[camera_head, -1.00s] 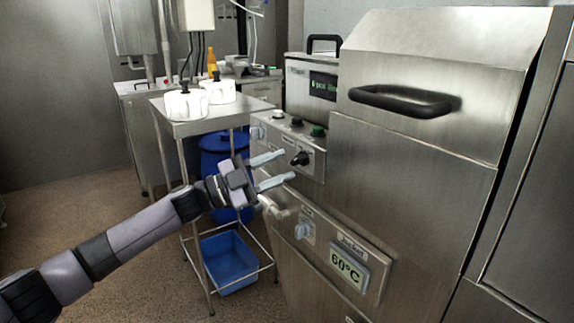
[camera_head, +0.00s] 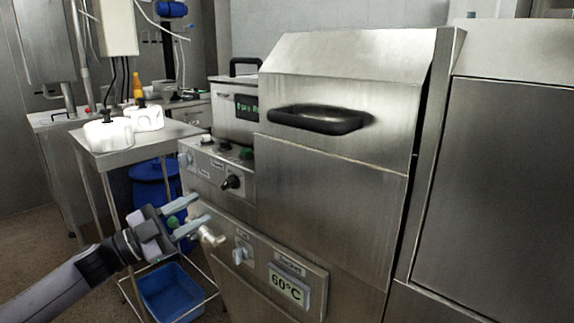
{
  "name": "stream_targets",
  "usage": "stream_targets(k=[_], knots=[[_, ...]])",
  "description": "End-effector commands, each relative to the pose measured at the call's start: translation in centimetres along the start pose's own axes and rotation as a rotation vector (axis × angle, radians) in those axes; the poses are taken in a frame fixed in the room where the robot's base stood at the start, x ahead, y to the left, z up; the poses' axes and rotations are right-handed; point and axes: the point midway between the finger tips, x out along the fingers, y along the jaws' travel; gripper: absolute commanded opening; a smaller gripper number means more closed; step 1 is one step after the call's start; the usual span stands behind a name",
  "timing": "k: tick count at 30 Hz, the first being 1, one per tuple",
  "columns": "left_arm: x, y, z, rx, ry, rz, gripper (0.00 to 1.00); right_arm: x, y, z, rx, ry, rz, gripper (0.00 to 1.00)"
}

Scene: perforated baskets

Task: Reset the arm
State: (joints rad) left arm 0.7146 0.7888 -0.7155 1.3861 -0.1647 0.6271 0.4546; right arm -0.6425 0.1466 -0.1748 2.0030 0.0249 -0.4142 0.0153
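My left arm comes in from the lower left. My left gripper (camera_head: 190,219) is open, its two pale fingers spread apart with nothing between them. It is in front of the steel machine (camera_head: 330,190), below the black knob (camera_head: 231,182) and left of the lower control panel (camera_head: 268,268). I cannot tell whether a finger touches the machine. My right gripper is not in view.
The machine has a black handle (camera_head: 318,119) and a 60°C display (camera_head: 288,286). A steel table (camera_head: 125,152) at the left bears two white containers (camera_head: 109,133). A blue barrel (camera_head: 152,188) and a blue bin (camera_head: 170,294) are beneath it.

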Motion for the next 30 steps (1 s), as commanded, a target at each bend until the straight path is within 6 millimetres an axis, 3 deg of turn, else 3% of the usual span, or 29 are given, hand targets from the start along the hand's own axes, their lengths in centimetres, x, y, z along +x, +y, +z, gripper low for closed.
stream_targets(k=[8,14,20,30], knots=[[-0.6,9.3,1.8,-0.222,-0.15,-0.121,0.39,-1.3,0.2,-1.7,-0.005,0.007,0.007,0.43],[-3.4,15.6,2.5,-0.384,-0.326,-0.212,0.39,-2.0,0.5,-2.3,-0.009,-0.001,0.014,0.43],[-7.9,21.6,2.5,-0.541,-0.546,-0.285,0.39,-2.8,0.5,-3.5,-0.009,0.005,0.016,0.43],[-18.3,30.6,-0.2,-0.772,-0.969,-0.345,0.39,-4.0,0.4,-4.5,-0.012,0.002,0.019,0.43]])
